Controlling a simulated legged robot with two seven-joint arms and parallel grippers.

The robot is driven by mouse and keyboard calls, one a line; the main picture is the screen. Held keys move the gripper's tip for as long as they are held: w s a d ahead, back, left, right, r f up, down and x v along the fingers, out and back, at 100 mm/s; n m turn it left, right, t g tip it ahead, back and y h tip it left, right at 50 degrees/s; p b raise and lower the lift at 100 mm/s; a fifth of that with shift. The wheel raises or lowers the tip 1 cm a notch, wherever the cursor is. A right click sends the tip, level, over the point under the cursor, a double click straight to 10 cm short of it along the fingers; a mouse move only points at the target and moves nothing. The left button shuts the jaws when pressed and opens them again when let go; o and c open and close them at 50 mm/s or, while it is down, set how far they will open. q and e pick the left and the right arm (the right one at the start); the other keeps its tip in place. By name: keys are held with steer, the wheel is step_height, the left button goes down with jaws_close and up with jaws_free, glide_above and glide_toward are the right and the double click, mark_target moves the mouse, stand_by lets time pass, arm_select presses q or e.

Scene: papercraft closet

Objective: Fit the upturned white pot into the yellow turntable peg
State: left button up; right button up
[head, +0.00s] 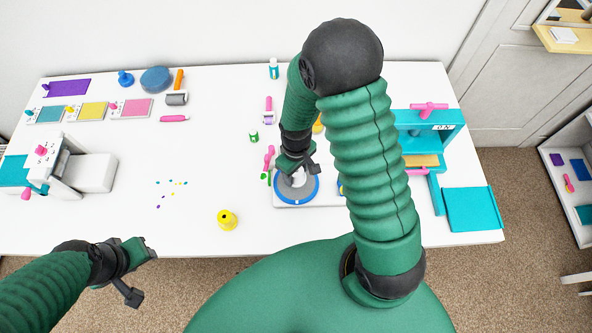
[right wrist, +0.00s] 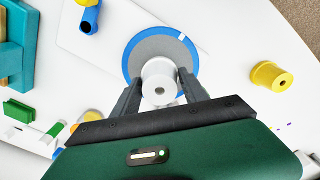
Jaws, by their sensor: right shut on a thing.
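The white pot (right wrist: 160,72) is upside down between the fingers of my right gripper (right wrist: 157,95), which is shut on it. In the head view my right gripper (head: 298,168) holds the pot (head: 298,179) over the middle of the turntable (head: 297,198), a grey disc with a blue rim. The turntable also shows in the right wrist view (right wrist: 137,48). I see no yellow peg on the disc; the pot and gripper cover its centre. I cannot tell whether the pot touches the disc. My left gripper (head: 144,272) is open and empty at the table's front edge.
A yellow pot-like piece (head: 227,220) stands left of the turntable. Pink and green tools (head: 269,157) lie close to the disc's left side. A teal press (head: 428,130) stands at the right. The table left of the yellow piece is mostly clear, with small scattered dots.

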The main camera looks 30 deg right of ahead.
steer(key=shift+f+b, duration=0.75)
steer(key=shift+f, duration=0.35)
steer(key=o, duration=1.5)
step_height(320, 180, up, 17)
steer(key=shift+f+p, duration=0.15)
steer(key=shift+p, duration=0.3)
steer(key=s+a+m+t, duration=0.1)
steer(key=s+a+f, duration=0.1)
steer(key=s+a, duration=0.1)
steer(key=s+a+f+m+t, duration=0.1)
steer(key=shift+s+a+m+t, duration=0.25)
steer(key=shift+a+m+t, duration=0.05)
